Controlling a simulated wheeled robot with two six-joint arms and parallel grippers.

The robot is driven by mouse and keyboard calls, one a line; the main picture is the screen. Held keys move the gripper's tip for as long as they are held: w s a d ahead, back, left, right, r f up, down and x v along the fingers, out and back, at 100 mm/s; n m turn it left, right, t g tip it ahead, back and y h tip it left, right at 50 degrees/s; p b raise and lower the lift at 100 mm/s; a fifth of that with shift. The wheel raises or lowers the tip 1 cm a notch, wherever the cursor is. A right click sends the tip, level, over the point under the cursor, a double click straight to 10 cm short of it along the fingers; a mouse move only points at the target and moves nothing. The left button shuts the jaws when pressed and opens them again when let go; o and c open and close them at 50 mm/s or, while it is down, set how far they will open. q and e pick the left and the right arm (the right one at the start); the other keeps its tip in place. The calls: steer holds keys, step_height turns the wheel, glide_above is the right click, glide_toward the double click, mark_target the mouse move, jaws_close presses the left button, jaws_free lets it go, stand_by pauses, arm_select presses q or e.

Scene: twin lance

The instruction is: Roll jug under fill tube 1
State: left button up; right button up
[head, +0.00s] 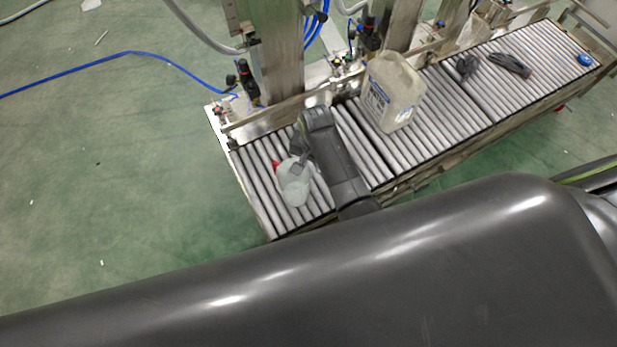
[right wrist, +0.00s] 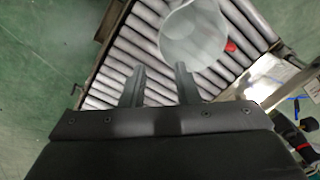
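A small translucent white jug (head: 294,186) with a red cap is on the left end of the roller conveyor (head: 262,200). I cannot tell whether it stands or lies. My right gripper (head: 298,150) is beside the jug over the rollers. In the right wrist view its two fingers (right wrist: 159,80) are apart with nothing between them. The jug (right wrist: 193,38) is just beyond the fingertips, its near edge close to the right finger; contact is unclear. Its red cap shows on the far right side. Fill tube 1 cannot be clearly made out. My left gripper is not in view.
A larger beige canister (head: 395,88) with a label stands on the rollers to the right. Dark items (head: 510,65) and a blue object (head: 584,59) lie farther along. Metal posts (head: 278,60) and a side rail line the conveyor's back.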

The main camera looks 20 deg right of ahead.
mark_target(309, 185)
steer(key=f+b, duration=0.1)
steer(key=f, duration=0.3)
steer(key=f+b, duration=0.1)
steer(key=f, duration=0.4)
steer(key=f+b, duration=0.2)
steer(key=f, duration=0.2)
steer(key=shift+w+a+f, duration=0.2)
steer(key=shift+a+f, duration=0.1)
steer(key=shift+f, duration=0.55)
steer(key=shift+c, duration=0.5)
jaws_close()
